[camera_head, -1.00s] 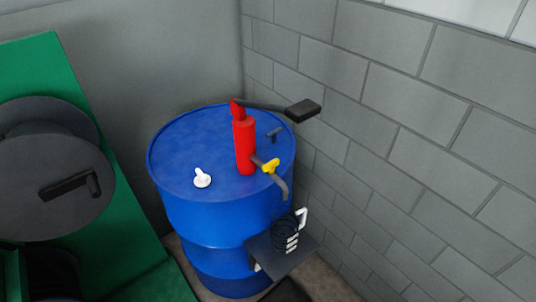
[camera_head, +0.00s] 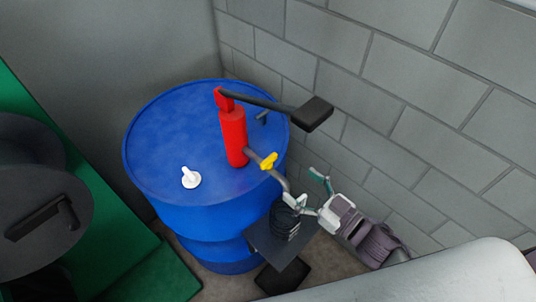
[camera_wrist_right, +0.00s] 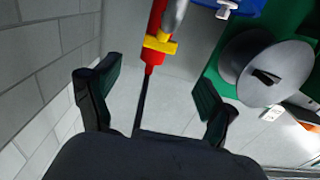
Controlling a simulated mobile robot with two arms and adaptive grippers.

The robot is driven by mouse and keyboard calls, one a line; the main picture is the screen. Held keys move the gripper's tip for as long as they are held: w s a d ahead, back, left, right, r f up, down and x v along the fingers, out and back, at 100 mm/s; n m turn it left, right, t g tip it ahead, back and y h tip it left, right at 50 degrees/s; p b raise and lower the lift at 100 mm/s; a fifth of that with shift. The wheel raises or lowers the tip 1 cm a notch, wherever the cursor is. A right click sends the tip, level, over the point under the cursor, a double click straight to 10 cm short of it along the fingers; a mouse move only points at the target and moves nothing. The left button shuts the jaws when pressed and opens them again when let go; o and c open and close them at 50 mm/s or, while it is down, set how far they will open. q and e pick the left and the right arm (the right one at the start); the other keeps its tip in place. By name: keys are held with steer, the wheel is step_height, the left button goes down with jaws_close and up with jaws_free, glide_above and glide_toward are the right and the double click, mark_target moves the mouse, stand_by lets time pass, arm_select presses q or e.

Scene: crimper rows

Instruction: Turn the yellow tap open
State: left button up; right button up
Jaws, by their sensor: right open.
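The yellow tap (camera_head: 268,161) sits on the grey spout of the red pump (camera_head: 233,138), which stands upright on the blue drum (camera_head: 165,130). My right gripper (camera_head: 306,190) is open and empty, to the right of and below the tap in the head view, apart from it. In the right wrist view the yellow tap (camera_wrist_right: 160,44) shows ahead of the two open fingers (camera_wrist_right: 157,80), between their lines, with the red pump body behind it. My left gripper is not in view.
The pump's black lever (camera_head: 312,114) reaches out right above the gripper. A dark can (camera_head: 285,220) stands on a shelf (camera_head: 272,247) below the spout. A block wall (camera_head: 400,120) rises close on the right. A white cap (camera_head: 190,178) is on the drum lid.

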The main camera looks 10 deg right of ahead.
mark_target(271, 161)
steer(key=p+x, duration=0.2)
steer(key=x, duration=0.8)
steer(key=shift+w, duration=0.15)
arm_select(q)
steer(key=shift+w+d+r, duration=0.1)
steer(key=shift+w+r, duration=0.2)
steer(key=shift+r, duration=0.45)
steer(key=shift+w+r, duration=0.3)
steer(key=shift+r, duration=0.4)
arm_select(e)
steer(key=shift+w+a+f, duration=0.1)
steer(key=shift+w+a, duration=0.2)
steer(key=shift+w, duration=0.15)
steer(key=c, duration=1.2)
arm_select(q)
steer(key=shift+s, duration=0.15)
arm_select(e)
steer(key=shift+o, duration=0.2)
